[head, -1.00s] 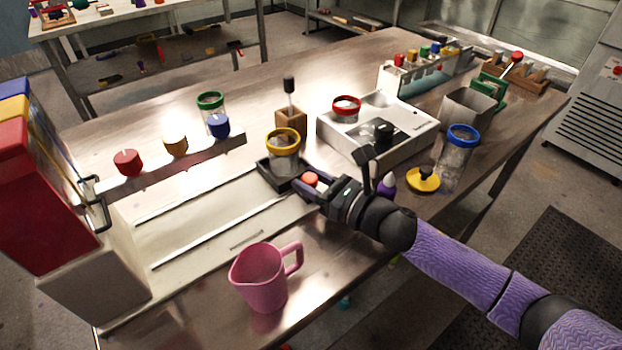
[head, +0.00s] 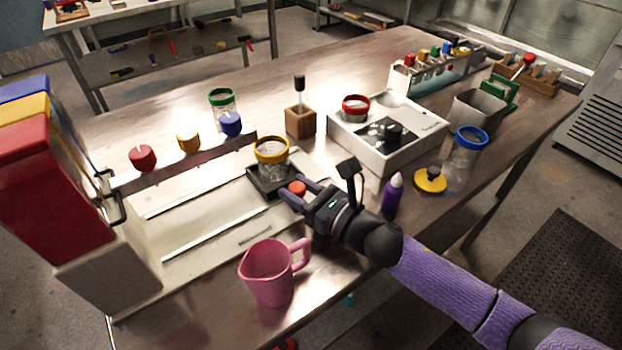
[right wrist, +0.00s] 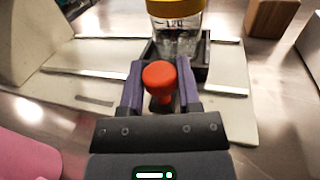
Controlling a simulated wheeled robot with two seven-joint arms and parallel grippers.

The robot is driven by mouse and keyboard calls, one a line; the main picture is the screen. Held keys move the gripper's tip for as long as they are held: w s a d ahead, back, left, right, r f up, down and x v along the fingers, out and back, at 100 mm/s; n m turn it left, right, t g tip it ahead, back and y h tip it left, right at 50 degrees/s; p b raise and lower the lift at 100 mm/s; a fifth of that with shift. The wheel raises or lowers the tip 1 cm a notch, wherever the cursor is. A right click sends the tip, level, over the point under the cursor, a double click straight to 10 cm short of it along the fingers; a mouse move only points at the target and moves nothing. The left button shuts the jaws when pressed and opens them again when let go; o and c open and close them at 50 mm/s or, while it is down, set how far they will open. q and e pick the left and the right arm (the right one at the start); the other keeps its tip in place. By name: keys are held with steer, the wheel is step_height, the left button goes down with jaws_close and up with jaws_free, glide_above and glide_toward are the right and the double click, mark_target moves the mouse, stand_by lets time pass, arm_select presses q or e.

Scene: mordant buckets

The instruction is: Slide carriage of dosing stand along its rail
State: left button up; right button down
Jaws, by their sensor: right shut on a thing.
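The dosing stand has a pale base with a rail (head: 205,232) and a row of red, yellow and blue knobs over it. Its dark carriage (head: 262,186) sits toward the rail's right end and carries a clear jar with a yellow rim (head: 271,158). The carriage's red-orange knob (head: 297,188) faces my right gripper (head: 292,196). In the right wrist view, the knob (right wrist: 159,78) stands between the two purple fingers (right wrist: 158,92), which are shut on it. The jar (right wrist: 176,28) is upright behind it. My left gripper is not in view.
A pink jug (head: 268,275) stands in front of the rail. A white scale (head: 395,140) with a red-rimmed jar, a purple bottle (head: 392,194), a yellow lid (head: 430,181) and a blue-rimmed jar (head: 467,150) are at the right. A wooden block (head: 300,122) stands behind the carriage.

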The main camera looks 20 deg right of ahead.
steer(key=shift+c, duration=1.5)
jaws_free()
steer(key=shift+d, duration=0.1)
steer(key=v, duration=1)
